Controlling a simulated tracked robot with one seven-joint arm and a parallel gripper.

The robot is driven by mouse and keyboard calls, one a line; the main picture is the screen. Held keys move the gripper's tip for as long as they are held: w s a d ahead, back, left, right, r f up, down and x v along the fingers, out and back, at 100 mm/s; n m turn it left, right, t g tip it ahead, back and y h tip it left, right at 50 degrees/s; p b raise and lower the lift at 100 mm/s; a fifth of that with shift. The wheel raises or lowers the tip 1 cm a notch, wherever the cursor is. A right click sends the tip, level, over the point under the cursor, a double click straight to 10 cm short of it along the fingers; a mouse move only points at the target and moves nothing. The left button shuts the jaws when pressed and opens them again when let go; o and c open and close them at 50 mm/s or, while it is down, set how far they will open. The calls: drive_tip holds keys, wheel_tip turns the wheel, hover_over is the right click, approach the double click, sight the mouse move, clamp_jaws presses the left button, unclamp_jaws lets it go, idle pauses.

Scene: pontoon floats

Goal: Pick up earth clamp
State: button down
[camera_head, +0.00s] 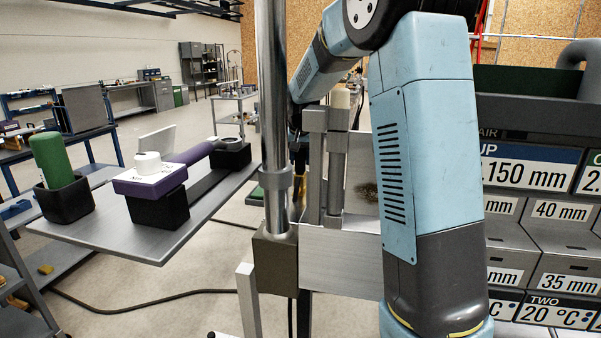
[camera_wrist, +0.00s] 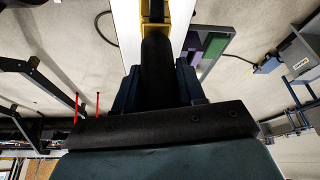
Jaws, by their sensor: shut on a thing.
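My gripper (camera_wrist: 157,85) shows in the wrist view with its dark blue fingers closed on both sides of a dark, upright cylindrical thing (camera_wrist: 157,60). This held thing appears to be the earth clamp; its far end runs out of the top of the picture and its full shape is not visible. In the head view my gripper is mostly hidden behind the metal post and my arm. A small dark and yellow part (camera_head: 298,165) shows there just right of the post.
A vertical metal post (camera_head: 272,90) stands close to my arm. A grey shelf (camera_head: 155,238) at left bears a green cylinder in a black holder (camera_head: 60,170) and a purple-and-white tool (camera_head: 150,180). Labelled drawers (camera_head: 530,215) stand at right. Cables lie on the floor.

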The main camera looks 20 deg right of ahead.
drive_tip(key=shift+r, duration=0.1)
wheel_tip(320, 180, up, 7)
drive_tip(key=shift+r, duration=0.1)
drive_tip(key=s+d, duration=0.4)
drive_tip(key=d, duration=0.3)
drive_tip(key=s+d, duration=0.5)
drive_tip(key=d, duration=0.3)
drive_tip(key=shift+d, duration=0.3)
idle(1.3)
